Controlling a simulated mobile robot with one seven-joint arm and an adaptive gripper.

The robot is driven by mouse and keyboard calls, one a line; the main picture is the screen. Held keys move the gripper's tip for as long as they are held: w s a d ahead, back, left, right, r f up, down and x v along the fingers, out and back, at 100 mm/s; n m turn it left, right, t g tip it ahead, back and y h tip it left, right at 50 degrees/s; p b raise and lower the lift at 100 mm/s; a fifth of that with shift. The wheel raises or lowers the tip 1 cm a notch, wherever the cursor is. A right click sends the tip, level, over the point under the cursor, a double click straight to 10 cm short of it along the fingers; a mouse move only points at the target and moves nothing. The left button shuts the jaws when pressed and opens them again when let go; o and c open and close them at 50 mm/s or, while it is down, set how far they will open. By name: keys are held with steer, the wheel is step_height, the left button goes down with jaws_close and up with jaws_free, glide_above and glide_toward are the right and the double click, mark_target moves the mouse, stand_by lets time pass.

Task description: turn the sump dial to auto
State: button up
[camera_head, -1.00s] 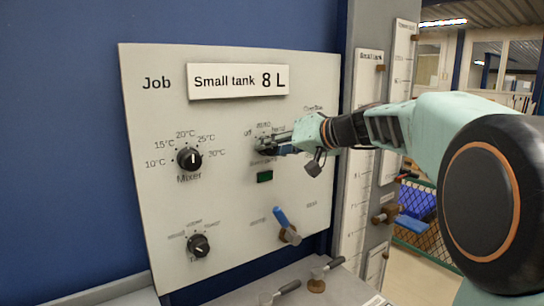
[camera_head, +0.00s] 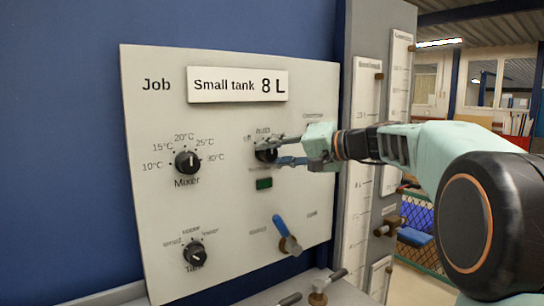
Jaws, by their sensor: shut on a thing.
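The sump dial (camera_head: 264,154) is a small black knob on the pale panel, with "off" at its upper left and "auto" above it. The hand label is hidden or unreadable, and the dial's name below is too small to read. My gripper (camera_head: 278,151) reaches in from the right, with one finger above and one below the knob. It is shut on the dial. The fingers partly cover the knob, so I cannot tell for sure where its pointer stands.
The Mixer dial (camera_head: 187,162) is to the left, and another dial (camera_head: 194,253) is below it. A dark green indicator (camera_head: 264,184) sits just under the gripped dial. A blue-handled valve (camera_head: 286,236) projects lower down. Tall gauge boards (camera_head: 364,190) stand to the right.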

steer(key=o, duration=1.2)
steer(key=shift+c, duration=0.2)
steer(key=shift+d, duration=0.1)
steer(key=v, duration=1.2)
